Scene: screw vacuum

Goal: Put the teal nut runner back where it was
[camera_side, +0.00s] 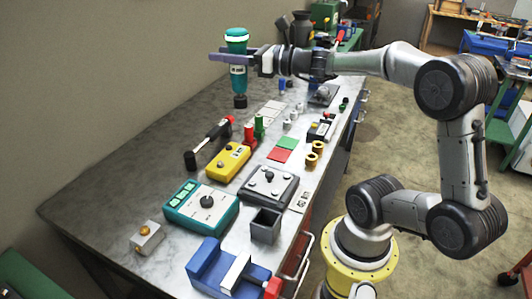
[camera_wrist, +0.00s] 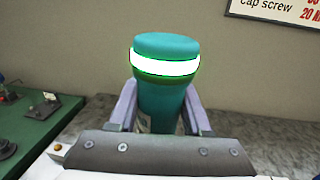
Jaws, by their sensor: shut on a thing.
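The teal nut runner (camera_side: 237,76) is an upright teal cylinder with a bright light ring near its top, a white label and a dark lower end. My gripper (camera_side: 222,57) is shut around its body at the far left part of the bench. The dark end is close to the bench top; I cannot tell if it touches. In the wrist view the nut runner (camera_wrist: 167,70) stands between the two purple-grey fingers, its top and glowing ring in full view. Its lower part is hidden behind the gripper there.
The grey bench (camera_side: 160,130) has bare room left of the nut runner. A green surface (camera_wrist: 35,125) shows at left.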

